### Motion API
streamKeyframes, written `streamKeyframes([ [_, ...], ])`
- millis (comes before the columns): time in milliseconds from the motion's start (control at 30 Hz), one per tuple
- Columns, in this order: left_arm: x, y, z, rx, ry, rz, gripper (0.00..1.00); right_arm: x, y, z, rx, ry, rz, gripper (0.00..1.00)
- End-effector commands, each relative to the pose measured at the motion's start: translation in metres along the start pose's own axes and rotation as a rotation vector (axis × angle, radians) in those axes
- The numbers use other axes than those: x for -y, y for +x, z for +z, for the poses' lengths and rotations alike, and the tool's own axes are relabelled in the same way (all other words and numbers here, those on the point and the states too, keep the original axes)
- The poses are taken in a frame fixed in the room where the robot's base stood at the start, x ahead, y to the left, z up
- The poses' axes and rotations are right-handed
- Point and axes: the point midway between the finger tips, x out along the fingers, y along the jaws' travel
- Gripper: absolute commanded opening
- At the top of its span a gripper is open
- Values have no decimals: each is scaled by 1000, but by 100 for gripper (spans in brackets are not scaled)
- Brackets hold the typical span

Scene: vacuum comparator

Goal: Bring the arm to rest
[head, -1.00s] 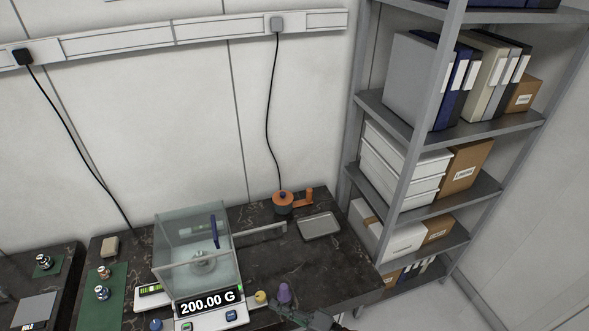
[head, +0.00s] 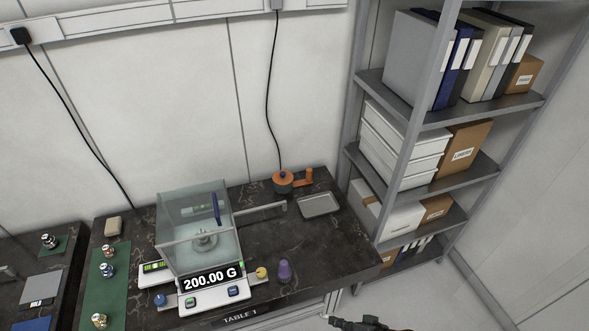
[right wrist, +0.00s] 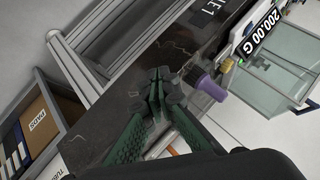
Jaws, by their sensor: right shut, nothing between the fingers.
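My right gripper (head: 338,322) is at the bottom edge of the head view, off the table's front right edge. In the right wrist view its green fingers (right wrist: 160,88) are together with nothing between them. The glass vacuum comparator (head: 196,240) stands on the dark table, with its display (head: 212,278) reading 200.00 G. A purple knob-shaped piece (head: 285,271) stands on the table right of the display. It also shows in the right wrist view (right wrist: 208,85), beyond the fingers and apart from them. My left gripper is not seen.
An orange-topped pump (head: 283,181) and a grey tray (head: 320,205) are at the table's back right. A green mat (head: 104,285) with several metal weights lies at the left. A shelf rack (head: 420,115) stands at the right. The floor between table and shelf is clear.

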Motion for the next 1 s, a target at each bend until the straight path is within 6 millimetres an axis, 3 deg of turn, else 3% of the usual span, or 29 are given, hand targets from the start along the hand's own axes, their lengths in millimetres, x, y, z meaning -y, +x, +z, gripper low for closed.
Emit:
streamKeyframes([
  [33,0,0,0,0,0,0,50,-24,-19,11,23,-29,93,0],
  [100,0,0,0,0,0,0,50,-54,-44,22,56,-65,212,0],
  [200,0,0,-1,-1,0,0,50,-84,-75,35,98,-94,339,0],
  [400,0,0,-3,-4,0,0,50,-123,-128,56,169,-117,525,0],
  [667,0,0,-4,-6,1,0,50,-153,-190,79,250,-119,710,0],
  [1000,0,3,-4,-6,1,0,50,-203,-119,108,285,-118,691,0],
])
